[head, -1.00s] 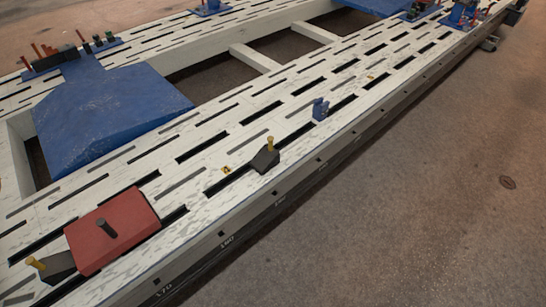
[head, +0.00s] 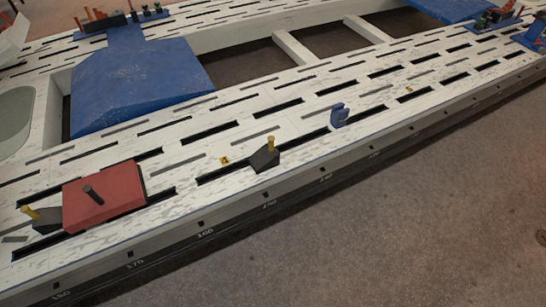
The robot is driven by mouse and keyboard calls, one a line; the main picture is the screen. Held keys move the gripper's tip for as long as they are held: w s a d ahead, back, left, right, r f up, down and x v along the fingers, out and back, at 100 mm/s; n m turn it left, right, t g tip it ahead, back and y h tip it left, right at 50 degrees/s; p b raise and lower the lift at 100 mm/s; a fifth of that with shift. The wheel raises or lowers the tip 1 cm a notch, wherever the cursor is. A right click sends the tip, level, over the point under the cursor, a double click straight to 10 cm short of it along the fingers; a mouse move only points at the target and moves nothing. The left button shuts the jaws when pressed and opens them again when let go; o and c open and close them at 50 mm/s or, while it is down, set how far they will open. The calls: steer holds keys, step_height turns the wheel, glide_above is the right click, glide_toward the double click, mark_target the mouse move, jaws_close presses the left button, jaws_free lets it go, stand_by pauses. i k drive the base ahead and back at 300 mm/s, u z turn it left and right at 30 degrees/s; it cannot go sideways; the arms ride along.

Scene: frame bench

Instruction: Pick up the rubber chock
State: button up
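Two dark wedge-shaped blocks, each with a yellow peg standing up from it, are on the slotted white bench (head: 300,135) in the head view. One dark wedge (head: 264,158) sits near the front edge at the middle. The other dark wedge (head: 46,221) is at the lower left, beside a red block (head: 104,196) with a dark peg on top. I cannot tell for sure which of these is the rubber chock. My gripper is not in view.
A small blue clamp-like piece (head: 339,116) stands near the front edge, right of the middle wedge. A large blue ramp-like plate (head: 140,85) lies behind. Open gaps (head: 250,73) show between the bench beams. Bare floor (head: 440,220) lies in front.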

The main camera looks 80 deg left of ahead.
mark_target(267, 158)
steer(key=u, duration=0.15)
steer(key=i, duration=0.55)
steer(key=u, duration=0.45)
steer(key=k, duration=0.2)
steer(key=u, duration=2.2)
steer(key=k, duration=0.2)
steer(key=u, duration=1.75)
